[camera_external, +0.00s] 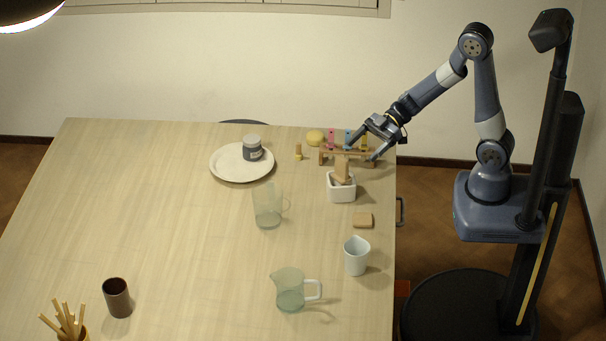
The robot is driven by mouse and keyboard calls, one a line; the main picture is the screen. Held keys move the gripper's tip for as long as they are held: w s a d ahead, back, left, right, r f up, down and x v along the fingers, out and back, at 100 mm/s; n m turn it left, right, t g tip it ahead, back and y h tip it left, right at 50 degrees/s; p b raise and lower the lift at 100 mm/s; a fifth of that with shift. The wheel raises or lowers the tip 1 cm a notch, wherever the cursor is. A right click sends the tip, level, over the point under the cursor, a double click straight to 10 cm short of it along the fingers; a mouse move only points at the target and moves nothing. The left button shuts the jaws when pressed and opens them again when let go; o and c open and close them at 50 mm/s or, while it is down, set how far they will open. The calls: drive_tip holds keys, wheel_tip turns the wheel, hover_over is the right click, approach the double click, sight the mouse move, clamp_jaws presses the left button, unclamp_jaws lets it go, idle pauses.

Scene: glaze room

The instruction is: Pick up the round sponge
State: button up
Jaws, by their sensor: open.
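A round yellow thing (315,138), which looks like the round sponge, lies near the far edge of the table, left of a small wooden rack. My gripper (361,154) is open, its fingers pointing down and left over the right part of the rack. The gripper is to the right of the sponge and apart from it. Nothing shows between the fingers. I cannot tell how high they are above the rack.
The wooden rack (347,154) holds pink, blue and yellow items. A white square pot (341,188), a clear beaker (267,207), a tan block (363,220) and a white jug (356,257) stand nearby. A plate (228,166) bears a jar (252,148). The table's left-middle is clear.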

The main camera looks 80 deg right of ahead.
wheel_tip(320, 180, up, 11)
drive_tip(key=w+d+n+t+h+b, duration=0.1)
drive_tip(key=w+d+n+h+b, duration=0.15)
drive_tip(key=d+n, duration=1.15)
drive_tip(key=w+d+n+t+h+b, duration=0.2)
drive_tip(key=w+d+n+b, duration=0.15)
drive_tip(key=d+n, duration=1.05)
drive_tip(key=n, duration=0.3)
approach(319, 133)
drive_tip(key=shift+y, duration=0.25)
drive_tip(key=x, duration=0.2)
drive_tip(key=d+p+x, duration=0.1)
drive_tip(key=x, duration=0.1)
drive_tip(key=shift+w+a+f+p, duration=0.15)
drive_tip(key=shift+w+p, duration=0.15)
drive_tip(key=shift+w, duration=0.15)
drive_tip(key=shift+w+a+f+p, duration=0.15)
drive_tip(key=shift+w+a+p, duration=0.2)
drive_tip(key=shift+w, duration=0.1)
drive_tip(key=x, duration=0.2)
drive_tip(key=p+x, duration=0.1)
drive_tip(key=x, duration=0.1)
drive_tip(key=shift+a+f, duration=0.1)
drive_tip(key=shift+f, duration=0.2)
drive_tip(key=c, duration=1)
